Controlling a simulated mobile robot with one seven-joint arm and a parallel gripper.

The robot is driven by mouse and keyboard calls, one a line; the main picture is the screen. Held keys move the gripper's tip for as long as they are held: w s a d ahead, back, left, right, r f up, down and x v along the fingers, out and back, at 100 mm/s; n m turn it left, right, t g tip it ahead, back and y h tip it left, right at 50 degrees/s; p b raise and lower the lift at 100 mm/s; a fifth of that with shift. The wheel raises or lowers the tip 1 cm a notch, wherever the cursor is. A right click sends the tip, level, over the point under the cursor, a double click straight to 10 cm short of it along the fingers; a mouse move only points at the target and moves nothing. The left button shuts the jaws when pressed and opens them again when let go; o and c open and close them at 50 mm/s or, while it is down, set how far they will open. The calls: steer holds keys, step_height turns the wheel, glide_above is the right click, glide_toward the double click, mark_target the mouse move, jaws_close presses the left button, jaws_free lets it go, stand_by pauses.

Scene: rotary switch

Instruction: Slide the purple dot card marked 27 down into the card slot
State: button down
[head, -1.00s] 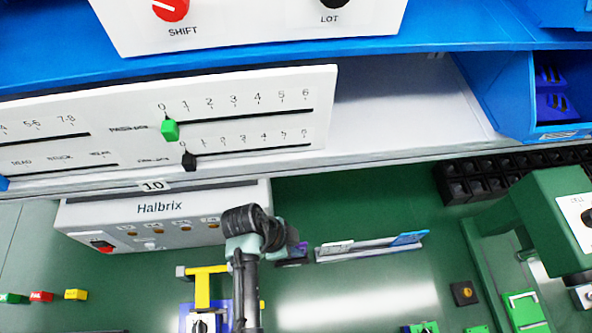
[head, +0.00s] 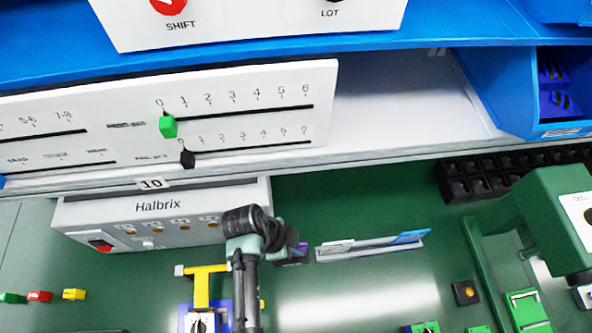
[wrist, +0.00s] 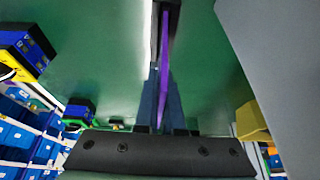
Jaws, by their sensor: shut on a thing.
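The purple card (wrist: 164,60) shows edge-on in the wrist view as a thin upright strip between the fingers of my gripper (wrist: 164,105). My gripper is shut on it. In the head view my gripper (head: 282,240) is partly hidden behind my own wrist, and a small purple patch of the card (head: 302,247) shows at its right. A dark block (head: 291,261) lies just below that patch; I cannot tell if it is the card slot, or if the card touches it. The card's dots and number cannot be read.
A long grey rack (head: 368,251) with a blue card (head: 410,237) at its right end lies right of my gripper. The grey Halbrix box (head: 160,215) stands to the left, a yellow fixture (head: 203,285) below. A green machine (head: 550,215) stands at the right.

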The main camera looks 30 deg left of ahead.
steer(key=shift+f+b, duration=1)
steer(key=shift+f, duration=0.3)
steer(key=c, duration=1)
jaws_free()
steer(key=shift+o, duration=0.2)
steer(key=v, duration=1.3)
step_height(320, 180, up, 9)
steer(key=p, duration=0.9)
